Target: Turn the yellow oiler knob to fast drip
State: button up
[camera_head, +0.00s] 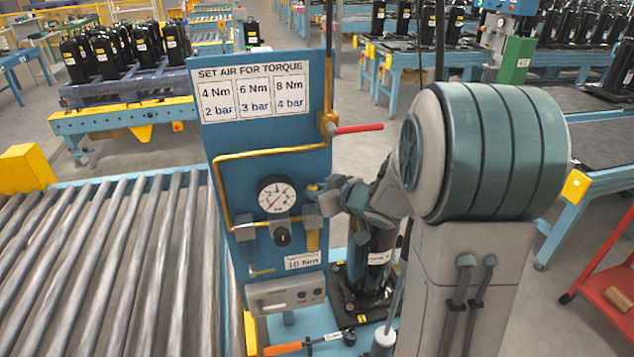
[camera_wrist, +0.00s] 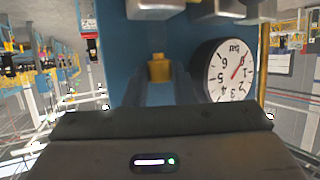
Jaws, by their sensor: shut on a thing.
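The yellow oiler knob (camera_wrist: 160,68) shows in the wrist view between my two fingers, against the blue panel. That view is upside down. My gripper (camera_wrist: 161,88) is shut on the knob, with one finger on each side. In the head view, my gripper (camera_head: 318,194) reaches the panel from the right, just right of the pressure gauge (camera_head: 277,193), and mostly hides the knob. The gauge also shows close to my fingers in the wrist view (camera_wrist: 229,71). A yellow bowl-like part (camera_head: 313,241) hangs below the gripper. Marks for the drip setting cannot be read.
The blue panel (camera_head: 236,146) carries a torque sign (camera_head: 252,97), a yellow pipe, a red valve lever (camera_head: 359,129) above my gripper, and a black regulator knob (camera_head: 283,237) below the gauge. A black compressor (camera_head: 380,250) stands behind my wrist. Rollers (camera_head: 110,260) lie left.

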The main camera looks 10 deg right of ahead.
jog(key=shift+n+y+p, duration=0.3)
dwell(0.4)
jog(key=o, duration=0.7)
jog(key=shift+d, duration=0.1)
jog(key=v, duration=1.3)
jog(key=shift+s+d+r, duration=0.2)
jog(key=shift+s+d, duration=0.05)
